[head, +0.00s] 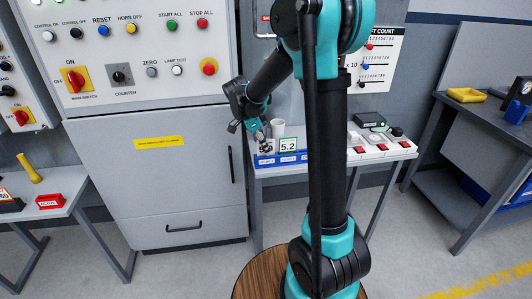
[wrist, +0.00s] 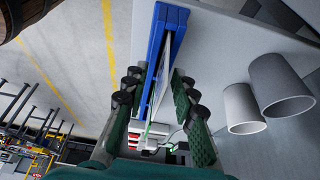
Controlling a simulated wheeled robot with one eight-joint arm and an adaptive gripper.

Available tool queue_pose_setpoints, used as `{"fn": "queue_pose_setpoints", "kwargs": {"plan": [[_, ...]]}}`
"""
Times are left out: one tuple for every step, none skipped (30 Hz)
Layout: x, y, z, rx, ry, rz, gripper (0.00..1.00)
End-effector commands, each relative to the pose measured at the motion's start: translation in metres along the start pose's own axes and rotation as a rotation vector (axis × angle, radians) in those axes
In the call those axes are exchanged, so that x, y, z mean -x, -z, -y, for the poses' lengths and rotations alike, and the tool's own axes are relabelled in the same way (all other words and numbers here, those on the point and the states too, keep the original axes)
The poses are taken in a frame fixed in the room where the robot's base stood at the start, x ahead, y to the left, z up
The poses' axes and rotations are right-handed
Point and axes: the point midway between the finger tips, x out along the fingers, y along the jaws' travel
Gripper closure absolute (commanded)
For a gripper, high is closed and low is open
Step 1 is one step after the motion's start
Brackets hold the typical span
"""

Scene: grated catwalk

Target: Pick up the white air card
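A white card (head: 288,146) with a green border and "5.2" on it stands in a blue holder (head: 266,162) on the grey table; I cannot read "air" on it. In the wrist view a thin white strip, seen nearly edge-on, runs beside the blue holder (wrist: 178,18); I cannot tell which card it is. My gripper (head: 262,140) is above the left end of the holder. In the wrist view its two green fingers (wrist: 156,88) are apart, one on each side of the holder and strip, with gaps showing. Nothing is clearly clamped.
Two pale cups (wrist: 278,86) stand to the right of the fingers in the wrist view; one cup (head: 278,127) shows behind the card in the head view. Red-switched white units (head: 378,146) sit at the table's right. A grey control cabinet (head: 170,190) stands left.

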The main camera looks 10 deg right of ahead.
Motion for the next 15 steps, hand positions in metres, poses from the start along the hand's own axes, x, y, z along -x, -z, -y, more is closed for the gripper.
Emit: {"fn": "queue_pose_setpoints", "kwargs": {"plan": [[-0.0011,0.0001,0.0000,0.000,0.000,0.000,0.73],[-0.0013,0.0001,-0.0001,0.000,0.000,0.000,0.73],[-0.0012,0.0001,-0.0001,0.000,0.000,0.000,0.73],[-0.0011,0.0001,-0.0001,0.000,0.000,0.000,0.73],[-0.0011,0.0001,-0.0001,0.000,0.000,0.000,0.73],[-0.0010,0.0001,-0.0001,0.000,0.000,0.000,0.73],[-0.0010,0.0001,-0.0001,0.000,0.000,0.000,0.76],[-0.0010,0.0001,-0.0001,0.000,0.000,0.000,0.80],[-0.0010,0.0001,-0.0001,0.000,0.000,0.000,0.84],[-0.0010,0.0001,-0.0001,0.000,0.000,0.000,0.88],[-0.0009,0.0001,-0.0001,0.000,0.000,0.000,0.92],[-0.0009,0.0001,-0.0001,0.000,0.000,0.000,0.97],[-0.0009,0.0001,-0.0001,0.000,0.000,0.000,1.00],[-0.0009,0.0001,-0.0001,0.000,0.000,0.000,1.00],[-0.0009,0.0001,-0.0001,0.000,0.000,0.000,1.00]]}}
